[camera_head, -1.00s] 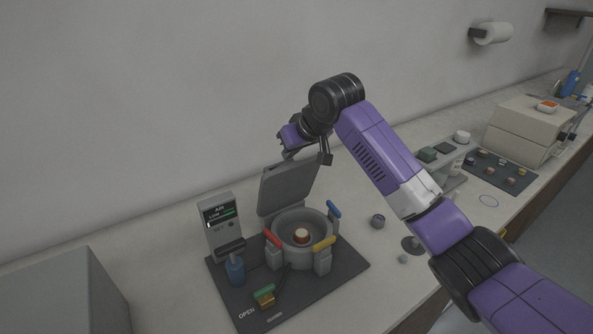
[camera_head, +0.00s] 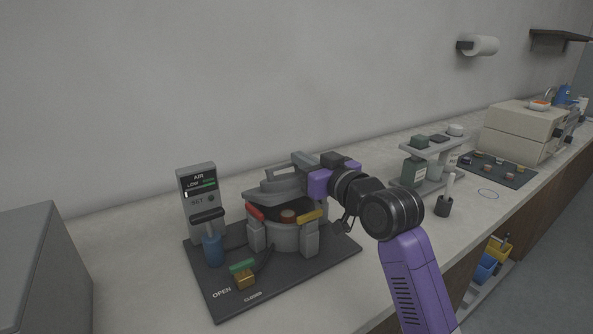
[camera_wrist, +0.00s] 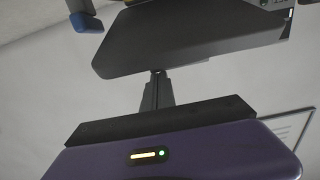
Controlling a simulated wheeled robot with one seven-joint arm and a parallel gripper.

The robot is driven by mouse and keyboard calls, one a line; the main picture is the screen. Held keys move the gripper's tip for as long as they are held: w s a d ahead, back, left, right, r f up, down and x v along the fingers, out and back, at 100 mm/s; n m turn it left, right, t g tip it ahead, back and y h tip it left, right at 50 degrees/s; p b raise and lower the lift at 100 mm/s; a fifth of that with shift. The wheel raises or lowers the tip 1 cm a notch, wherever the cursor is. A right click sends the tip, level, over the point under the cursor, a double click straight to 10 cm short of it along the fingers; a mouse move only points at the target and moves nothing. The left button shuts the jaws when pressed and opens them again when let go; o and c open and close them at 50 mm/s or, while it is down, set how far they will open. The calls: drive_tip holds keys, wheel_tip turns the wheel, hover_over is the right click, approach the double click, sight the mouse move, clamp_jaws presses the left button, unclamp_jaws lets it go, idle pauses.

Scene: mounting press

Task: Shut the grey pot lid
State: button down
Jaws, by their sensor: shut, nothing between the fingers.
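The grey pot lid (camera_head: 272,190) is hinged at the back of the grey pot (camera_head: 284,238). It stands partly lowered, tilted over the pot, with a gap at the front. A brown-topped round piece (camera_head: 288,216) shows inside the pot through the gap. My gripper (camera_head: 300,161) is shut and empty, at the lid's right and upper side. In the wrist view the shut fingers (camera_wrist: 156,76) end at the near edge of the dark lid plate (camera_wrist: 190,42). I cannot tell whether they touch it.
An AIR control box (camera_head: 197,190) and a blue-bodied lever (camera_head: 211,246) stand left on the dark base plate (camera_head: 215,290). A grey box (camera_head: 45,265) is far left.

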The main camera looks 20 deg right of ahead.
drive_tip(key=s+f+t+b, duration=0.1)
drive_tip(key=b, duration=0.1)
drive_tip(key=f+t+b, duration=0.1)
drive_tip(key=b, duration=0.1)
drive_tip(key=s+f+t+b, duration=0.1)
drive_tip(key=f+b, duration=0.1)
drive_tip(key=b, duration=0.1)
drive_tip(key=shift+s+d+y, duration=0.25)
drive_tip(key=shift+s+y, duration=0.05)
drive_tip(key=shift+s, duration=0.05)
drive_tip(key=shift+s+f+b, duration=0.25)
drive_tip(key=shift+f+b, duration=0.2)
drive_tip(key=shift+b, duration=0.35)
drive_tip(key=shift+d+f, duration=0.1)
drive_tip(key=shift+f, duration=0.1)
